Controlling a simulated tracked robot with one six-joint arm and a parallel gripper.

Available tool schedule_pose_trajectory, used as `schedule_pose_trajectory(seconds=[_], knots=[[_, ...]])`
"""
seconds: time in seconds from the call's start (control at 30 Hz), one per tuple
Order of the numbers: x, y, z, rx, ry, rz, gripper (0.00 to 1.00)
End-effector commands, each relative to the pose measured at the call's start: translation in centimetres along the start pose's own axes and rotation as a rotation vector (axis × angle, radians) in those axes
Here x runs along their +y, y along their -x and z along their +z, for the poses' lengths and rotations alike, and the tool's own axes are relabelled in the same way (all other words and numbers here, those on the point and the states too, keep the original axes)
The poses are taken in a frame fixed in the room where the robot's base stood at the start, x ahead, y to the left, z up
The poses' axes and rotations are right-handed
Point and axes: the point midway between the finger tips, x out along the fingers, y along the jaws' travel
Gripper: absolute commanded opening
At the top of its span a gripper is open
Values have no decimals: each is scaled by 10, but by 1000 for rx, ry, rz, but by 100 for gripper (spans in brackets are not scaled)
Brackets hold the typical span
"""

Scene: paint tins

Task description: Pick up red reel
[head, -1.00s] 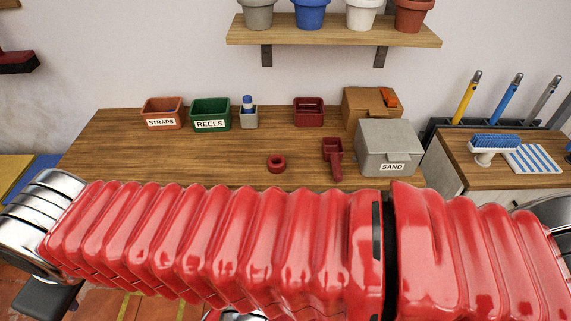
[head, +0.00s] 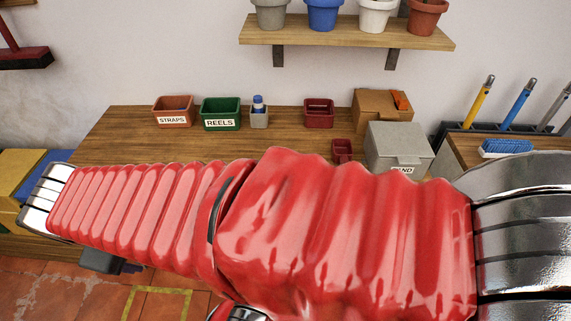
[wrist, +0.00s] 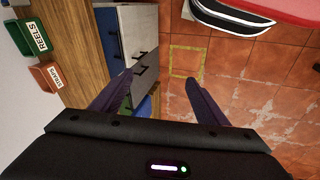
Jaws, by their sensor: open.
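The red reel does not show in either view now; my red ribbed arm covers the front of the wooden bench (head: 135,127) in the head view. My gripper (wrist: 159,76) is open and empty in the wrist view. Its two dark fingers are spread over the gap between the bench's drawer front and the tiled floor. The green bin labelled REELS (head: 221,113) stands on the back of the bench and also shows at the left of the wrist view (wrist: 27,38).
A shelf of pots (head: 345,32) hangs above. Drawers (wrist: 139,45) face the floor.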

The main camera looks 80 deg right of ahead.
Motion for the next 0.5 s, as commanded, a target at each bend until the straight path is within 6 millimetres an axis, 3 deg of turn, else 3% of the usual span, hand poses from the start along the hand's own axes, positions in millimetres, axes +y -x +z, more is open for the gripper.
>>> schedule_pose_trajectory(seconds=[0.2,0.5], knots=[[56,-42,31,-224,137,138,68],[128,-82,75,-517,367,260,68]])
